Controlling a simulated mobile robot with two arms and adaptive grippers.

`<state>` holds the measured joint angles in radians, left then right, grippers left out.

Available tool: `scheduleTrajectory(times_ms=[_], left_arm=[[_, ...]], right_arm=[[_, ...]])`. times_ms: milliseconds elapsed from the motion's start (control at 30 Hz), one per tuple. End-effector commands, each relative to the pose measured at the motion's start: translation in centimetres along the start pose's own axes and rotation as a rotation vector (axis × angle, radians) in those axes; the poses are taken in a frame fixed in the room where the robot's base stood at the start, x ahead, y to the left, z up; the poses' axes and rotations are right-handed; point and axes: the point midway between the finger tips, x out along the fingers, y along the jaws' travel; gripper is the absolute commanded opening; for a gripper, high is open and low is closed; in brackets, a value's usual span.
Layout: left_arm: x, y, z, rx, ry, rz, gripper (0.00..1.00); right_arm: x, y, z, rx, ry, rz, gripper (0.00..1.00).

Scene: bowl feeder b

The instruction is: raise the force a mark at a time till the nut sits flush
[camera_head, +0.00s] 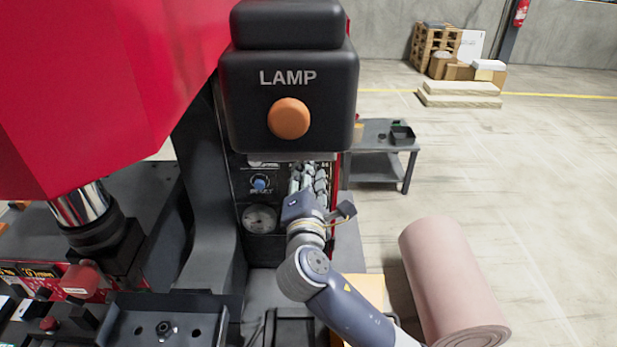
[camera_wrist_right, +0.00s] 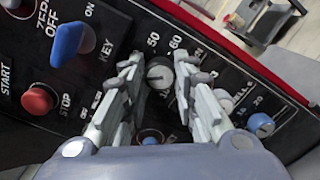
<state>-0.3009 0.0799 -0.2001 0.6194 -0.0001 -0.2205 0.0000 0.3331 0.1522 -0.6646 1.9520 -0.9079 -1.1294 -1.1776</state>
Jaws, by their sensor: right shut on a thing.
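My right gripper (camera_head: 310,172) is at the control panel (camera_head: 240,187) of the red press, below the black lamp housing. In the right wrist view, its fingertips (camera_wrist_right: 160,65) are shut on a small dark knob (camera_wrist_right: 160,74) with a light pointer line. The numbers 50 and 60 are printed beyond it; the rest of its scale is partly hidden by the fingers. In the head view my gripper hides this knob. A small dark nut-like piece (camera_head: 165,329) sits on the dark plate (camera_head: 125,331) at the lower left; whether it is flush cannot be told. My left gripper is not in view.
A round gauge (camera_head: 260,218) and a blue key switch (camera_head: 259,183) are left of my gripper. The wrist view shows a red stop button (camera_wrist_right: 38,99) and a blue-topped knob (camera_wrist_right: 260,124) nearby. The orange lamp (camera_head: 289,118) is above. A pink roll (camera_head: 452,280) stands right.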

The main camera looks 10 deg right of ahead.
Motion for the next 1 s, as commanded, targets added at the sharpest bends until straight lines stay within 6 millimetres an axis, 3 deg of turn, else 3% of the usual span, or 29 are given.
scheduleTrajectory(times_ms=[500,1000], left_arm=[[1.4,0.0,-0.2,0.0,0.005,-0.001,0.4],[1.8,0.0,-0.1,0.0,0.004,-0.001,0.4]], right_arm=[[-0.1,-0.3,-0.2,0.415,0.015,-0.019,0.03],[0.0,-0.2,-0.1,0.577,0.02,-0.024,0.03]])
